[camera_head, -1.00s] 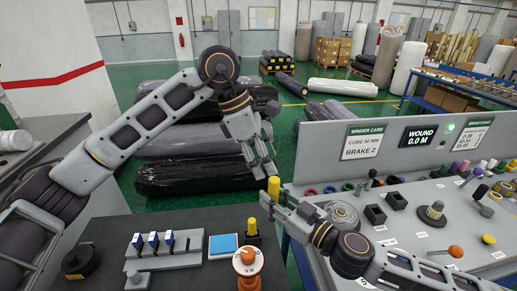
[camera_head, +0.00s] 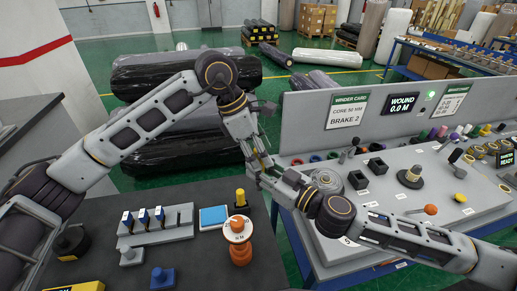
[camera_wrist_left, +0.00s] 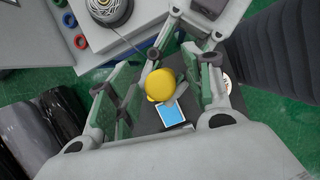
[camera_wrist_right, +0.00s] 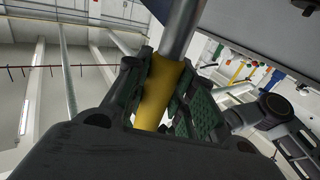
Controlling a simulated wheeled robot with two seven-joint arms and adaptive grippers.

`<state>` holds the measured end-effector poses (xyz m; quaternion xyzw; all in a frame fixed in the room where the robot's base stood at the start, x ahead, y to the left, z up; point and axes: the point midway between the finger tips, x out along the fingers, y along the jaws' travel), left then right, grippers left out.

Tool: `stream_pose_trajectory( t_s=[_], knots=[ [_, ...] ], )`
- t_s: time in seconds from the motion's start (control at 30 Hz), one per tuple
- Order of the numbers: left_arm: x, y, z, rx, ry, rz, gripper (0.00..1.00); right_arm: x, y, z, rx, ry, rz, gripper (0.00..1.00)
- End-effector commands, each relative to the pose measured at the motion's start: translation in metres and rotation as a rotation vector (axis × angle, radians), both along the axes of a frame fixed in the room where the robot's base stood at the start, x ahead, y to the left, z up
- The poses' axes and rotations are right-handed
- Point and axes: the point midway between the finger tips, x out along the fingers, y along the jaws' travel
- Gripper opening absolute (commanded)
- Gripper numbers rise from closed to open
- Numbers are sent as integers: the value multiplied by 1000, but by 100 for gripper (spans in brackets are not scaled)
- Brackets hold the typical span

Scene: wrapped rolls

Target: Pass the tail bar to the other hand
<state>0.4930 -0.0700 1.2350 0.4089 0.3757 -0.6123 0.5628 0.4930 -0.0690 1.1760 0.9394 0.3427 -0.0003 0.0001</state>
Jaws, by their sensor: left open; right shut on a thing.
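The tail bar has a yellow grip (camera_wrist_right: 158,95) and a grey metal shaft (camera_wrist_right: 183,28). In the right wrist view its yellow part lies between the green pads of my right gripper (camera_wrist_right: 175,92), which is shut on it. In the left wrist view the yellow rounded end (camera_wrist_left: 160,84) shows end-on between the spread fingers of my left gripper (camera_wrist_left: 165,88), which is open. In the head view my left gripper (camera_head: 258,163) comes from above and meets my right gripper (camera_head: 270,180); the bar is mostly hidden there. I cannot tell whether the left pads touch it.
The grey winder console (camera_head: 400,185) stands right, close to my right arm. Black wrapped rolls (camera_head: 180,150) lie behind on the floor.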

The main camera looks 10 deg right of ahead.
Motion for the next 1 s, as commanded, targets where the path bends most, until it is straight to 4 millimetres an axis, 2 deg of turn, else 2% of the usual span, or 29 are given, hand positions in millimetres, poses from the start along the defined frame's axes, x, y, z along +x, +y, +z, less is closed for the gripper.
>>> stream_pose_trajectory(
  t_s=[0.1,0.47,0.53,0.57,0.73,1.0],
  knots=[
    [0,0,0,0,0,0,50,0,0,1,0,-1,0,0],
    [0,0,0,0,0,0,4,0,0,1,0,-1,0,0],
    [0,0,0,0,0,0,0,0,0,1,0,-1,0,0],
    [0,0,1,0,-1,0,0,0,0,1,0,-1,0,27],
    [0,0,1,0,-1,0,0,0,0,1,1,-1,1,49],
    [0,0,1,0,0,0,0,0,0,0,1,-1,0,50]
  ],
)
